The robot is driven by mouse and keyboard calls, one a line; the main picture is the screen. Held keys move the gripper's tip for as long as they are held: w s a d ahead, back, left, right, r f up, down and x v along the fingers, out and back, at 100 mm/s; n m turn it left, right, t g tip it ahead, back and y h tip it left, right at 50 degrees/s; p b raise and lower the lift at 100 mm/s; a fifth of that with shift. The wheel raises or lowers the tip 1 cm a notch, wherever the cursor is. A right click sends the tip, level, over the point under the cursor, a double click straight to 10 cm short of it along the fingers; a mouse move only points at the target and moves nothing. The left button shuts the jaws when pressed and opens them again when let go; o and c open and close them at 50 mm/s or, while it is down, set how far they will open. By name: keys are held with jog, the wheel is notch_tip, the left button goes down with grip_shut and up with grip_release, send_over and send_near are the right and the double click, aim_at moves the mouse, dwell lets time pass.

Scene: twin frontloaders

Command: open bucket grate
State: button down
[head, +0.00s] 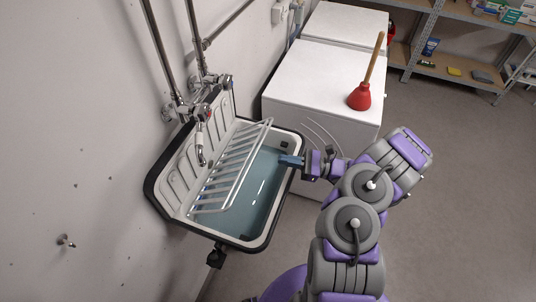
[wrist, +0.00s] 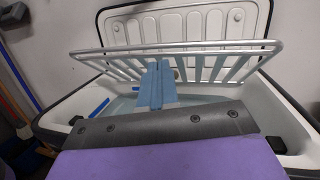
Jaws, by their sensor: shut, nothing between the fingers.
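The bucket grate (head: 231,170) is a light metal rack of parallel bars inside the wall sink (head: 155,179). It is tilted up, its front bar raised above the basin and its back side near the sink's back panel. In the wrist view the grate (wrist: 105,62) spans the basin, with its bars sloping behind my fingers. My gripper (head: 284,160) is shut and empty, over the right part of the basin.
Bluish water (head: 262,190) fills the basin. A tap (head: 201,148) and pipes stand behind it. White frontloaders (head: 318,90) stand to the right of the sink, with a red plunger (head: 359,96) on top. Shelves (head: 455,62) are at the back; the floor to the right is clear.

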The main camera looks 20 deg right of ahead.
jog(key=d+f+m+t+h, duration=0.2)
jog(key=d+f+m+t, duration=0.1)
jog(key=m+t, duration=0.15)
jog(key=b+x, duration=0.2)
jog(key=x, duration=0.7)
jog(key=shift+a+r+n, duration=0.2)
jog(key=shift+r+n, duration=0.05)
jog(key=shift+n, duration=0.2)
jog(key=shift+w+r, duration=0.1)
jog(key=w+a+r+h+p, duration=0.1)
jog(key=r+p, duration=0.1)
jog(key=w+a+r+g+p, duration=0.1)
jog(key=r, duration=0.1)
jog(key=w+a+r+g+h+p, duration=0.1)
jog(key=a+r+p, duration=0.1)
jog(key=shift+a+r+h+p, duration=0.1)
jog(key=shift+r+h+p, duration=0.15)
jog(key=shift+h+p, duration=0.1)
jog(key=w+a+r+g+h+p, duration=0.3)
jog(key=w+a+h+p, duration=0.1)
jog(key=w+a+p, duration=0.1)
jog(key=shift+a+r+p, duration=0.15)
jog(key=shift+a+p, duration=0.6)
jog(key=shift+a, duration=0.2)
